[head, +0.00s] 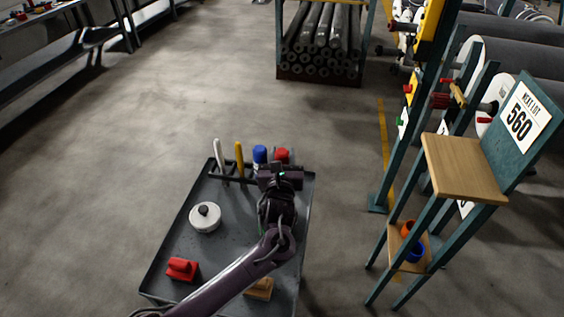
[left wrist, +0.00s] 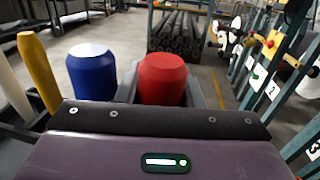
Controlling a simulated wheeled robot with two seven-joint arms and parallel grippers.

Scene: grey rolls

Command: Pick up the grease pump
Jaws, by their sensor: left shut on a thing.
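A red-topped item (head: 282,153) stands at the far edge of the dark tray cart (head: 172,245); its red top is close ahead, right of centre, in the left wrist view (left wrist: 165,80). I cannot tell for certain that it is the grease pump. My left gripper (head: 280,170) is at this item, shut on it. My right gripper is out of view.
A white handle (head: 217,157) and a yellow handle (head: 239,158) stand upright in the cart's rack (head: 228,178). A white round tin (head: 205,218), a red block (head: 181,269) and a wooden piece (head: 260,289) lie on the cart. A wooden-shelved stand (head: 463,168) is at right; floor between is clear.

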